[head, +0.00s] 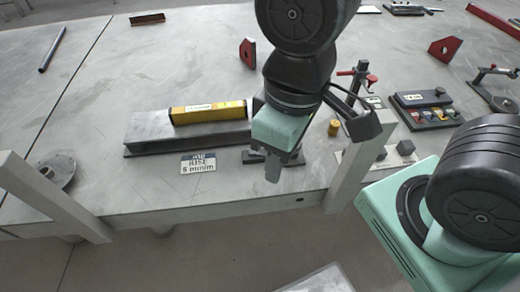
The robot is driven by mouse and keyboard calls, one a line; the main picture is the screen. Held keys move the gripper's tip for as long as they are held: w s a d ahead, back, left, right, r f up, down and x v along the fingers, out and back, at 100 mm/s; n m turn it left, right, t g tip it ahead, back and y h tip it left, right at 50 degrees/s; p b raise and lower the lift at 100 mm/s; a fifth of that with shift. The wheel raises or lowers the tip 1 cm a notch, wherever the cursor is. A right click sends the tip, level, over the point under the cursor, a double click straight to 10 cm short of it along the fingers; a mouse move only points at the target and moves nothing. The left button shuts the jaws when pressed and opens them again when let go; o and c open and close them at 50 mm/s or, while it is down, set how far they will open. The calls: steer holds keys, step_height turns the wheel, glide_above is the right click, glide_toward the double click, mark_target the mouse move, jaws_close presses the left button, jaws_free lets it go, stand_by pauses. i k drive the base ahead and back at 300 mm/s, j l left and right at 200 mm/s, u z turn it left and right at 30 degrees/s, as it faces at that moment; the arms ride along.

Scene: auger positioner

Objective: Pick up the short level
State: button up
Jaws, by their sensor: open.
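The short level (208,113) is a yellow bar with dark ends and a pale label. It lies lengthwise on top of a grey steel beam (150,132) on the table. My gripper (273,172) hangs to the right of the level, nearer the table's front edge, pointing down. It is apart from the level and holds nothing that I can see. The arm and the gripper body hide what is behind them, just right of the level's right end.
Right of my arm are a red-handled clamp (358,76), a small yellow cylinder (334,128) and a dark tray of coloured pieces (428,110). A red magnet (248,53) stands behind. The left table surface is mostly clear.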

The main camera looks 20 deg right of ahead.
mark_target(233, 109)
steer(key=i+j+u, duration=0.1)
steer(key=j, duration=0.35)
steer(key=i+j+u, duration=0.15)
steer(key=i+j, duration=0.15)
steer(key=i+j+u, duration=0.1)
steer(key=i+j, duration=0.15)
steer(key=j, duration=0.25)
